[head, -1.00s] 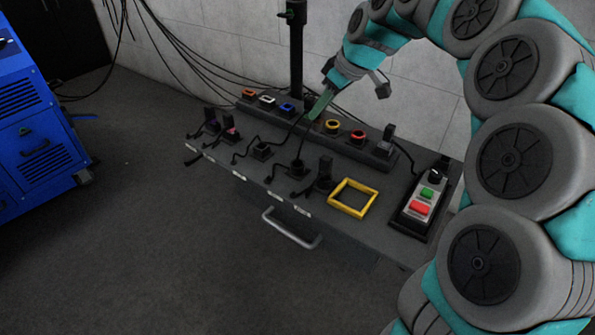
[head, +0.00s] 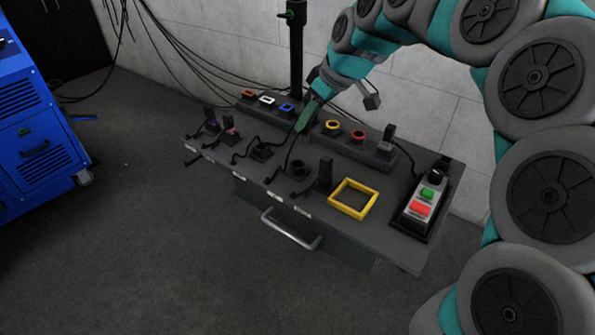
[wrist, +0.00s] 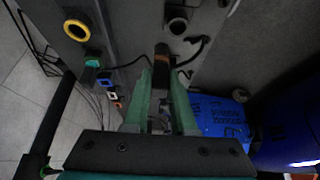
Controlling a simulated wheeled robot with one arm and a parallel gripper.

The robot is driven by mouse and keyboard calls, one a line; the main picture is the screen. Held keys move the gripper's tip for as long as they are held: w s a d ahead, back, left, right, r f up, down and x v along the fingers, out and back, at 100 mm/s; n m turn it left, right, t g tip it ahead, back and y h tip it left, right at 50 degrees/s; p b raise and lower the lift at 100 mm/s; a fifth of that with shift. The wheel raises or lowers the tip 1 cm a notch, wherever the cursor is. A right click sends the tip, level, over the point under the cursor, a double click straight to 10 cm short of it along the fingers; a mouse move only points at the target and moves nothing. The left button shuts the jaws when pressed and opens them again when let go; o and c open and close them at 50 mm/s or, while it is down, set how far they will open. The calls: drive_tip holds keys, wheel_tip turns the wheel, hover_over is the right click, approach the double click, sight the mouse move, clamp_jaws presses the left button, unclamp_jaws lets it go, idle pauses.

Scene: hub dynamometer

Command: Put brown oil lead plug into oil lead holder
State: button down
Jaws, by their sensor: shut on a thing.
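My gripper (wrist: 163,85) is shut on a dark plug (wrist: 161,56), which sticks out between the green fingers in the wrist view. A brownish band shows just beside its end; I cannot tell if it belongs to the plug. In the head view my gripper (head: 304,122) points down over the bench, between the back row of sockets and the front row of holders. A black round holder (head: 297,169) stands open in the front row; it also shows in the wrist view (wrist: 177,25), apart from the plug. The held plug is hard to make out in the head view.
The back row has a yellow ring (head: 333,126), a red ring (head: 358,136) and a blue socket (head: 287,108). A dark upright plug (head: 325,174), a yellow frame (head: 353,198) and a button box (head: 422,203) stand to the right. Thin black cables cross the bench.

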drive_tip(key=shift+s+a, duration=0.8)
drive_tip(key=shift+s, duration=0.15)
drive_tip(key=shift+f+b, duration=0.85)
drive_tip(key=shift+f, duration=1.1)
drive_tip(key=shift+f+b, duration=0.55)
drive_tip(key=shift+f, duration=0.9)
drive_tip(key=c, duration=0.7)
unclamp_jaws()
drive_tip(key=shift+o, duration=0.2)
drive_tip(key=shift+r, duration=0.1)
